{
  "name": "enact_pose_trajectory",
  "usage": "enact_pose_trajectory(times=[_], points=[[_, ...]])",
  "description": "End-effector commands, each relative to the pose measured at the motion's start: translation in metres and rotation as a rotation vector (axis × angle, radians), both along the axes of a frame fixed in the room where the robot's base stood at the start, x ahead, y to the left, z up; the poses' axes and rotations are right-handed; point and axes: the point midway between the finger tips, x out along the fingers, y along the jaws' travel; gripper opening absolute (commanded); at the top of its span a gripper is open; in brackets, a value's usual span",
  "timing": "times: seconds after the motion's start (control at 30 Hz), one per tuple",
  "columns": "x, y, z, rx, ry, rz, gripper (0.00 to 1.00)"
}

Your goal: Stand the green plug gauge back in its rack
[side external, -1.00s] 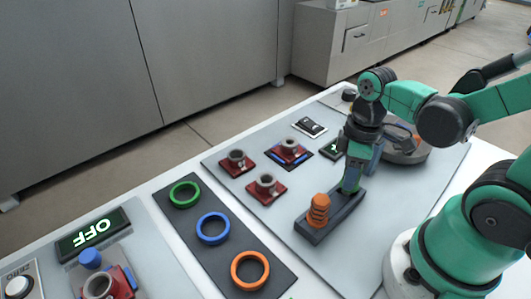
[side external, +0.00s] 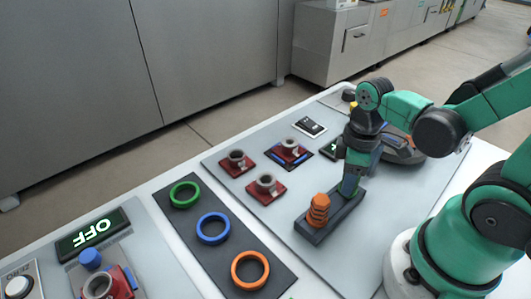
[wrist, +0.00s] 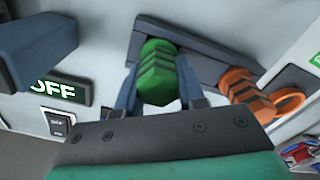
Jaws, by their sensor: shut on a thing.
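The green plug gauge (wrist: 158,75) is between the fingers of my gripper (wrist: 160,90) in the wrist view, and my gripper is shut on it. In the side external view my gripper (side external: 352,172) points down over the far end of the dark rack (side external: 330,222). A little of the green gauge (side external: 348,188) shows below the fingers, at the rack. The rack also shows behind the gauge in the wrist view (wrist: 205,52). Whether the gauge's lower end is fully seated in the rack is hidden.
An orange plug gauge (side external: 318,210) stands in the near end of the rack. Several red fixtures (side external: 266,186) sit left of the rack. A dark mat with green, blue and orange rings (side external: 250,270) lies further left. A round grey-rimmed item (side external: 408,145) is behind my gripper.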

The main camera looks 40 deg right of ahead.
Motion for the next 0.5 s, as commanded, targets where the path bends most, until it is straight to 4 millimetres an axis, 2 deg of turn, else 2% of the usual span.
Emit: enact_pose_trajectory(times=[0.3, 0.33, 0.43, 0.5], points=[[0.0000, 0.0000, 0.0001, 0.000, 0.000, 0.000, 0.00], [0.0000, 0.0000, 0.0001, 0.000, 0.000, 0.000, 0.42], [0.0000, 0.0000, 0.0001, 0.000, 0.000, 0.000, 0.71], [0.0000, 0.0000, 0.0001, 0.000, 0.000, 0.000, 0.71]])
